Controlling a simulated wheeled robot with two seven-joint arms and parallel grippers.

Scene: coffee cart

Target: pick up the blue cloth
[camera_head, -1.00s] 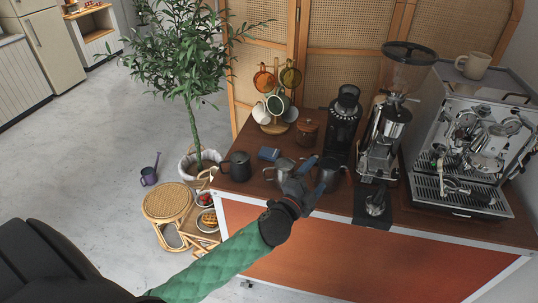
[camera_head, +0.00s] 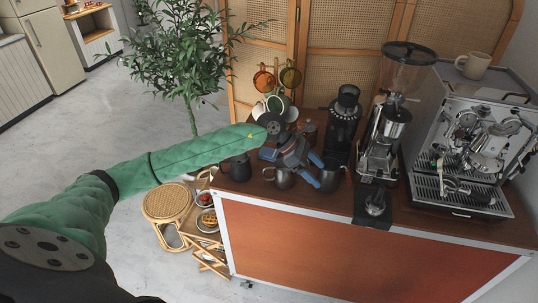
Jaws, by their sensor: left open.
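The blue cloth (camera_head: 267,154) is a small folded piece on the wooden cart top, left of centre in the head view. It is partly hidden behind my left gripper. My left gripper (camera_head: 315,171) is open and empty, with blue-tipped fingers. It hangs over the cart, its fingers pointing right and down, to the right of the cloth. The fingers are above or in front of the metal pitchers; I cannot tell whether they touch. My right gripper is not in view.
A steel pitcher (camera_head: 281,179) and a dark pitcher (camera_head: 333,177) stand near the front edge, close to the fingers. A black pitcher (camera_head: 237,170) is at the left end. Behind are a mug tree (camera_head: 276,103), a wooden jar (camera_head: 309,132) and a black grinder (camera_head: 343,128).

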